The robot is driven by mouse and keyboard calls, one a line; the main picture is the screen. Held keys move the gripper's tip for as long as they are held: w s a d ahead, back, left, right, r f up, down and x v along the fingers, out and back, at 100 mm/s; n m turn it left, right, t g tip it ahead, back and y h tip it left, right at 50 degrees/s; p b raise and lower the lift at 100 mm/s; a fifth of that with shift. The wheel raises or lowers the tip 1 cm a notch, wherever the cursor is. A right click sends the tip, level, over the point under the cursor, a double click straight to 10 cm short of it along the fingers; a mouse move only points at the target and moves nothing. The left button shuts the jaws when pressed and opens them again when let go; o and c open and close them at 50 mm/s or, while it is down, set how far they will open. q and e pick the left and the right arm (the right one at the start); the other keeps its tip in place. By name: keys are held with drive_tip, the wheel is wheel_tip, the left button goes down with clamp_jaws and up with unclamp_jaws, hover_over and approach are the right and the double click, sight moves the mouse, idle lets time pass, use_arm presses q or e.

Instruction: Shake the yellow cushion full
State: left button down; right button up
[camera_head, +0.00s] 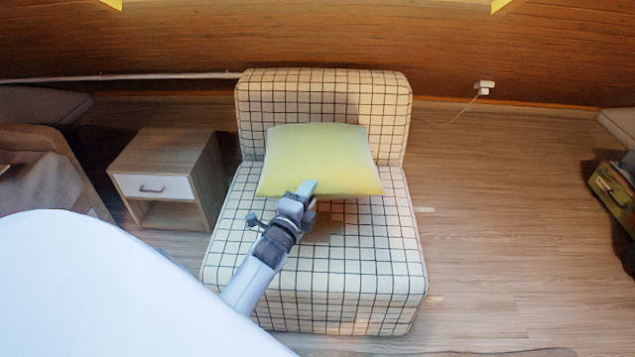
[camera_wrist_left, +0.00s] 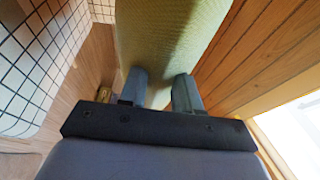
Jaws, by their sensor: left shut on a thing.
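The yellow cushion (camera_head: 322,156) is in front of the backrest of a checked armchair (camera_head: 320,265), above its seat. My left gripper (camera_head: 307,190) is at the cushion's lower front edge and shut on it. In the left wrist view the cushion (camera_wrist_left: 165,35) runs up from between the two fingers of the left gripper (camera_wrist_left: 160,90). A shadow lies on the seat below the cushion. The part of the edge between the fingers is hidden in the head view. My right gripper is not in view.
A wooden nightstand (camera_head: 170,178) with a white drawer stands left of the chair. A bed (camera_head: 50,175) is at the far left. A green case (camera_head: 610,190) is at the right edge. The wooden floor (camera_head: 500,220) right of the chair is mostly clear.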

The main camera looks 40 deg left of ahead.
use_arm(q)
wheel_tip(320, 180, down, 7)
drive_tip(key=b, duration=0.6)
wheel_tip(320, 180, up, 7)
drive_tip(key=p, duration=0.6)
drive_tip(key=shift+f, duration=0.15)
drive_tip(key=shift+r+p, duration=0.25)
drive_tip(key=shift+p, duration=0.05)
wheel_tip(320, 180, down, 7)
drive_tip(key=b, duration=0.6)
drive_tip(key=shift+b, duration=0.4)
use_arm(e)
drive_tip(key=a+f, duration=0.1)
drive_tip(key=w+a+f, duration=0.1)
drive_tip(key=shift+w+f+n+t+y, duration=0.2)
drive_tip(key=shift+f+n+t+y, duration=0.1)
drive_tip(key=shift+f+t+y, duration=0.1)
use_arm(q)
drive_tip(key=shift+f, duration=0.1)
